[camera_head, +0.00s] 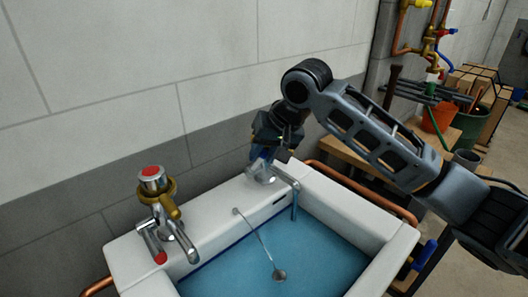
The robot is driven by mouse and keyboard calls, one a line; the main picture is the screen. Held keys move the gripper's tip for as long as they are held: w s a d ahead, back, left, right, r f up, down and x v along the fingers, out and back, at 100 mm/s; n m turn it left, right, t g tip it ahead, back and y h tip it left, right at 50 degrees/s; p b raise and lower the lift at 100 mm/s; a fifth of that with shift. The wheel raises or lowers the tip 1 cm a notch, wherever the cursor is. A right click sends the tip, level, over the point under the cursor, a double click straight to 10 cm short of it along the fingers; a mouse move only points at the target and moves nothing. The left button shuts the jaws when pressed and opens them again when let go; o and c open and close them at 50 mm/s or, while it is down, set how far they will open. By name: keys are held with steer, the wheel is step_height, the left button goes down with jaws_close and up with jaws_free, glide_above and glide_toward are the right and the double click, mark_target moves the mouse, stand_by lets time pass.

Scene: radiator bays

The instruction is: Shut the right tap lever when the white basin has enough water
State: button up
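The white basin (376,213) stands against the wall, with blue water (325,262) covering its bottom. Its front is cut off by the picture's lower edge. The right tap (262,172) is a chrome tap at the basin's back edge with a blue part at its top. A thin bluish stream (295,206) hangs from its spout into the basin. My gripper (265,150) is at the top of this tap, around or against its lever. The dark wrist hides the lever and most of the fingers, so I cannot tell touch or opening.
The left tap (160,215) has a red-marked top and a brass collar, with no stream visible. A chain and plug (280,274) lie in the basin. Copper pipes (340,178), a wooden bench (350,152) and buckets (438,118) are at right.

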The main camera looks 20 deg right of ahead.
jaws_close()
